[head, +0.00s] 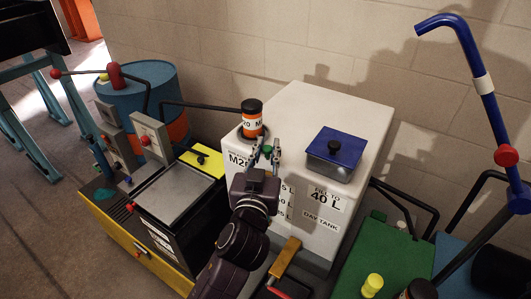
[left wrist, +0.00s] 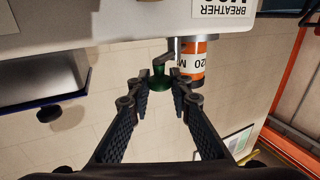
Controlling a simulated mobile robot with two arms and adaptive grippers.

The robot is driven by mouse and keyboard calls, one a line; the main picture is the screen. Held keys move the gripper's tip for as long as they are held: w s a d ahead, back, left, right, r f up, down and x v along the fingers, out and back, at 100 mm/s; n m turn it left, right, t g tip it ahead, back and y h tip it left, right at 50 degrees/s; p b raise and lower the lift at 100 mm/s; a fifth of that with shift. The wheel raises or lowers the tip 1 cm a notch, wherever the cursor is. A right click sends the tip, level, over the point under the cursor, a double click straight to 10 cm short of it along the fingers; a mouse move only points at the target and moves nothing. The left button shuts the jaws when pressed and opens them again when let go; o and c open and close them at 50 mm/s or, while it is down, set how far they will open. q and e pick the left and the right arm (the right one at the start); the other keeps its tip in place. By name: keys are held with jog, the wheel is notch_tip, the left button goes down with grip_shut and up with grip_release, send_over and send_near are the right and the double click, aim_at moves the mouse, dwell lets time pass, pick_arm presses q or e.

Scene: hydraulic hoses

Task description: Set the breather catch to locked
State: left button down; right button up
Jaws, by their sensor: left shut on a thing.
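The breather (head: 251,121), an orange and black cylinder with a white label band, stands at the left corner of the white day tank's top. It also shows in the left wrist view (left wrist: 195,62), upside down. The green knob of the breather catch (head: 267,149) sits beside it, at the end of a short grey lever in the left wrist view (left wrist: 160,80). My left gripper (head: 265,155) is shut on this green knob, with a finger on each side. The fingers hide part of the knob. Whether the catch is locked I cannot tell. My right gripper is not in view.
The white day tank (head: 360,108) also carries a grey box with a blue lid (head: 333,146), right of the catch. A blue drum (head: 148,85) and a black and yellow unit (head: 165,190) stand left. A blue bent pipe (head: 485,85) rises at right.

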pick_arm(q)
jog(key=shift+d+r, duration=0.1)
jog(key=shift+r, duration=0.05)
dwell(0.3)
jog(key=c, duration=1.8)
grip_release()
jog(key=v, duration=1.2)
jog(key=shift+d, duration=0.2)
